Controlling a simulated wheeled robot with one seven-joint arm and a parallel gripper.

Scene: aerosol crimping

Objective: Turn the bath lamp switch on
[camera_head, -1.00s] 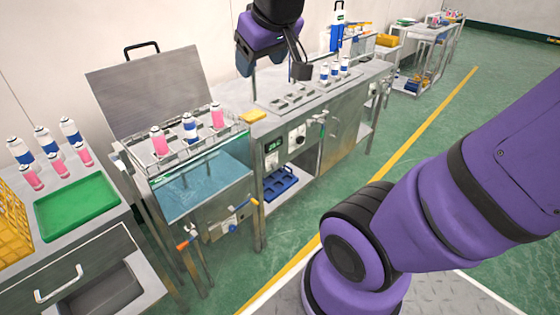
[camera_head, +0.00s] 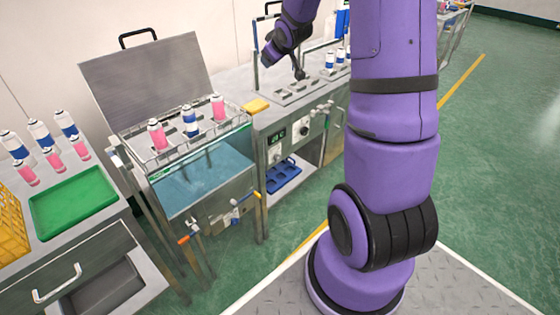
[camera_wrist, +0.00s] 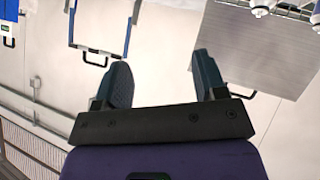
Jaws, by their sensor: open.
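The water bath (camera_head: 205,187) stands left of centre in the head view, its hinged metal lid raised. A control panel (camera_head: 290,141) with a small green display and knobs is on the bench front, right of the bath. I cannot make out which control is the bath lamp switch. My gripper (camera_wrist: 160,72) is open and empty in the wrist view, with its two fingers wide apart. In the head view my gripper (camera_head: 282,42) hangs above the back of the bench, up and right of the bath, apart from the panel. The raised lid (camera_wrist: 262,45) shows upside down in the wrist view.
A rack (camera_head: 172,143) of cans sits over the bath. A yellow block (camera_head: 256,106) lies on the bench edge. Valves (camera_head: 236,207) stick out from the bath front. A green tray (camera_head: 72,203) and more cans are at left. My arm hides part of the bench's right.

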